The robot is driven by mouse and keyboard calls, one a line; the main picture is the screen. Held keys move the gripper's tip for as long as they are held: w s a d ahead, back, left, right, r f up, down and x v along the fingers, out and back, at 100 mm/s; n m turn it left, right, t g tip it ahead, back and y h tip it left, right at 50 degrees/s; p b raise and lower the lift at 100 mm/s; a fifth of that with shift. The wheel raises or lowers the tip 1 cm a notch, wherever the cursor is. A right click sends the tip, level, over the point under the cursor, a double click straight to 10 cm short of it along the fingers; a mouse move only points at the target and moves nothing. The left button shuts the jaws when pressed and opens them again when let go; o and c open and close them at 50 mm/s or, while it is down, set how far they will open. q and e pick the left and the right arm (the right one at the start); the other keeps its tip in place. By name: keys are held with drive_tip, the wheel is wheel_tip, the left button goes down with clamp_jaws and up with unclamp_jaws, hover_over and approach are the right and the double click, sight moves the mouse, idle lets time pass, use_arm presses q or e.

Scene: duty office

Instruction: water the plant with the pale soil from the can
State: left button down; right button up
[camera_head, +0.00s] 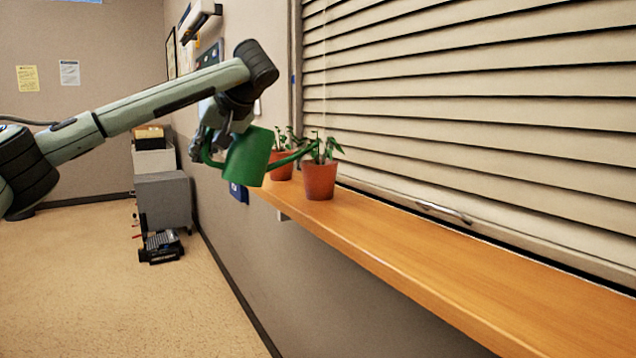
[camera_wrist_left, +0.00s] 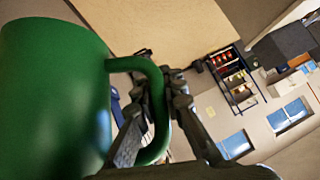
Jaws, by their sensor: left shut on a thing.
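A green watering can (camera_head: 248,157) is held in the air by my left gripper (camera_head: 203,150), which is shut on its handle. The can is tilted, and its spout reaches right over the nearer potted plant (camera_head: 320,181). The farther potted plant (camera_head: 281,166) stands just behind, partly hidden by the can and spout. Both pots are terracotta with green leaves, on the wooden ledge. The soil colour in either pot cannot be made out. In the left wrist view the can (camera_wrist_left: 50,95) fills the left side, and the gripper fingers (camera_wrist_left: 155,110) are around the handle. My right gripper is not in view.
The wooden ledge (camera_head: 450,270) runs along the wall below closed blinds (camera_head: 470,110), and is bare to the right of the pots. A metal handle (camera_head: 444,212) sits at the foot of the blinds. A grey cabinet (camera_head: 163,200) stands on the floor at the back left.

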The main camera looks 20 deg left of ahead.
use_arm(q)
drive_tip(key=shift+d+r, duration=0.15)
drive_tip(key=shift+r, duration=0.5)
idle(1.6)
drive_tip(key=shift+r+y, duration=0.3)
drive_tip(key=shift+r, duration=0.2)
idle(3.2)
drive_tip(key=shift+r+m+g, duration=0.3)
drive_tip(key=shift+r, duration=0.2)
drive_tip(key=shift+f, duration=0.1)
